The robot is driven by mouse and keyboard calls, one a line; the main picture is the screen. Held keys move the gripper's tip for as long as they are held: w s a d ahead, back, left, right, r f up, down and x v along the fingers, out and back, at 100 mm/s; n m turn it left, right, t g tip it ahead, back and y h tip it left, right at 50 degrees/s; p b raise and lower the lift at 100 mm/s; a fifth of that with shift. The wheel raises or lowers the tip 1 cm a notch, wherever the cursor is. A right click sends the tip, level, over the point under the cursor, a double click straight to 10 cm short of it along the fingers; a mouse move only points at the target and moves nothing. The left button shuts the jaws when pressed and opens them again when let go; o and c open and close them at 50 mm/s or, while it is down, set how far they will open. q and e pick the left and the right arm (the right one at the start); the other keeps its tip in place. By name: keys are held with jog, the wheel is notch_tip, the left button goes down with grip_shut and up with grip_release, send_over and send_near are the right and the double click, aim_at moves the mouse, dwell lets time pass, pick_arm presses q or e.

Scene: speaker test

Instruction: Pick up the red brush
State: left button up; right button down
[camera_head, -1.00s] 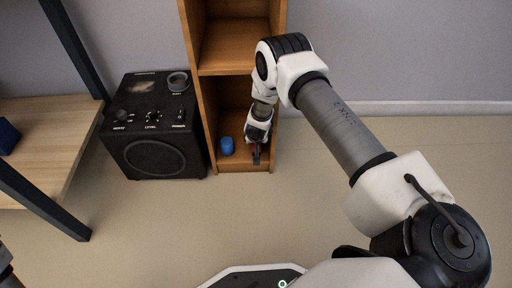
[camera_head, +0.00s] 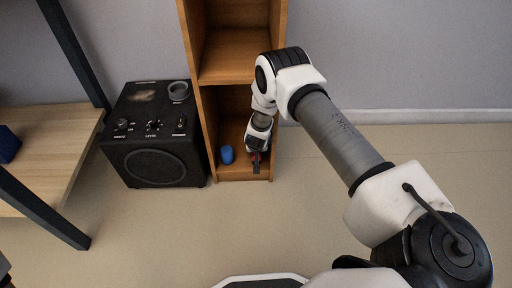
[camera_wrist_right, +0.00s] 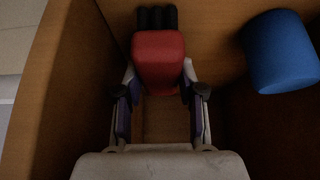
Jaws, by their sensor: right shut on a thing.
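The red brush (camera_wrist_right: 158,62) is in the right wrist view, a red block with black bristles at its far end. My right gripper (camera_wrist_right: 159,92) is shut on it, with one finger at each side of the red block. In the head view my right gripper (camera_head: 256,163) points down inside the bottom compartment of the wooden shelf, and only a little of the brush's red shows by the fingers. I cannot tell whether the brush touches the shelf floor. My left gripper is not in view.
A blue cylinder (camera_head: 227,155) stands just left of my right gripper; it also shows in the right wrist view (camera_wrist_right: 281,52). The wooden shelf (camera_head: 206,128) has side walls close around the gripper. A black speaker (camera_head: 154,160) stands left of it, beside a wooden table (camera_head: 62,130).

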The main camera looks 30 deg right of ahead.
notch_tip(320, 180, up, 7)
jog(key=p, duration=0.4)
jog(key=s+a+p, duration=0.3)
jog(key=s+a, duration=0.2)
jog(key=s, duration=0.3)
jog(key=s+a+p, duration=0.3)
jog(key=s+a, duration=0.2)
jog(key=s, duration=0.3)
jog(key=shift+s+a+f, duration=0.15)
jog(key=shift+s+f, duration=0.2)
